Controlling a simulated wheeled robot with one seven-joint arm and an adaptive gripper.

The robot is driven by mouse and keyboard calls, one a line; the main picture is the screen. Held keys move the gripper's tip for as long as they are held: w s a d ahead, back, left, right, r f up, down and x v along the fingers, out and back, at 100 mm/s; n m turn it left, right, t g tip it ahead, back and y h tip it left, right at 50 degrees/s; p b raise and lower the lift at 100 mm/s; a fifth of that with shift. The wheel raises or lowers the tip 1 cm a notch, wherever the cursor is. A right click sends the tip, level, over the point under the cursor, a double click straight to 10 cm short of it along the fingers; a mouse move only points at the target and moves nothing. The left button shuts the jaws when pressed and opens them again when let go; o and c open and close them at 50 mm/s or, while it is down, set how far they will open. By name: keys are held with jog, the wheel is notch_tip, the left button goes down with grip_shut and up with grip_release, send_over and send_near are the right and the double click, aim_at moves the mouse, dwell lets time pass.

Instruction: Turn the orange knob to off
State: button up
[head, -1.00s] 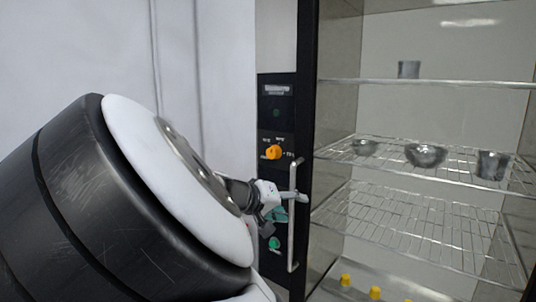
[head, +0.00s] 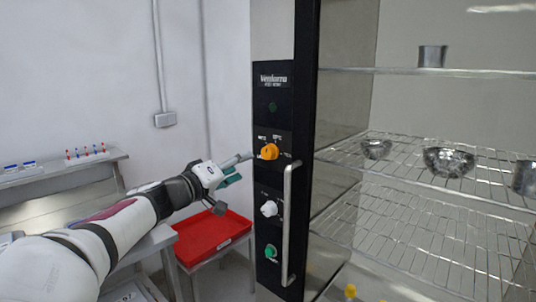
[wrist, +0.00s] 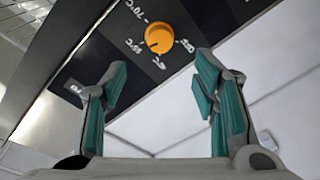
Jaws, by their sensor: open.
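Below the knob are a white knob (head: 269,209) and a green knob (head: 271,251). A vertical door handle (head: 288,225) stands right of them. Wire shelves with metal bowls (head: 449,161) are at right. A red tray (head: 211,236) lies below my gripper.

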aim_at(266, 154)
jog(key=x, duration=1.2)
jog(key=shift+w, duration=0.1)
jog(key=shift+c, duration=0.3)
jog(key=c, duration=1)
